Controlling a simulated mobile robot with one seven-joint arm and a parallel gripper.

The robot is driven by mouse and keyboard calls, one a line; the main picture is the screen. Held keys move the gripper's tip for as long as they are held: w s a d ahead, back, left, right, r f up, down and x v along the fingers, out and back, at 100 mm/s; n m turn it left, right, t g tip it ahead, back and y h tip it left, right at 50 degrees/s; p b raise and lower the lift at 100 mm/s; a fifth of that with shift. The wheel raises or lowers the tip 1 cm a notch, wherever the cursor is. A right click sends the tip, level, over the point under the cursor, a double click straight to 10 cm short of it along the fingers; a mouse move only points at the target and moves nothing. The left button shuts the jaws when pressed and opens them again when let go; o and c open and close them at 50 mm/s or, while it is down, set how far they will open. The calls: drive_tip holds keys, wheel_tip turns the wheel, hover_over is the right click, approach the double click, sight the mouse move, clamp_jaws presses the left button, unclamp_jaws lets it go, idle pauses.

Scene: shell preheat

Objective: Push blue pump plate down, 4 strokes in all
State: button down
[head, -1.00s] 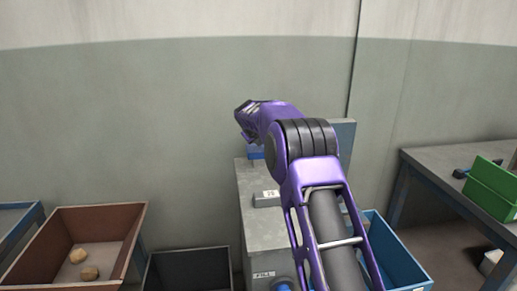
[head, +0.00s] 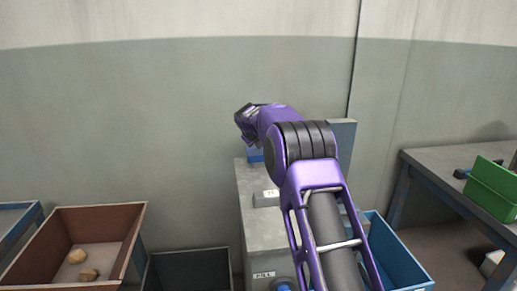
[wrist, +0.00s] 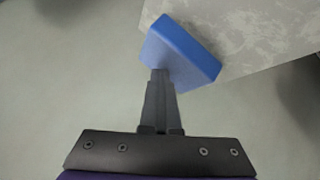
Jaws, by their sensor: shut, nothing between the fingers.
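The blue pump plate (head: 255,155) shows in the head view at the upper left of the grey cabinet, partly hidden behind my purple arm. In the wrist view the plate (wrist: 188,48) is a tilted blue block just beyond my fingertips. My gripper (wrist: 159,72) is shut with nothing in it, and its tips overlap the plate's near edge. I cannot tell whether they press on it. In the head view my fingers are hidden by my wrist.
The grey cabinet (head: 262,230) has a small label block on top and a FILL label in front. A brown bin (head: 110,225) with two lumps, a dark bin (head: 188,270) and a blue bin (head: 395,255) stand around it. A table (head: 450,180) with a green box is right.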

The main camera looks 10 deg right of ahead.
sight(259, 151)
drive_tip(key=shift+f, duration=1.05)
idle(0.4)
drive_tip(key=shift+r+p, duration=1.55)
drive_tip(key=shift+r, duration=0.7)
drive_tip(key=shift+r+p, duration=2)
drive_tip(key=shift+r, duration=0.5)
drive_tip(key=shift+r, duration=0.1)
wheel_tip(259, 151, up, 4)
drive_tip(key=p, duration=0.4)
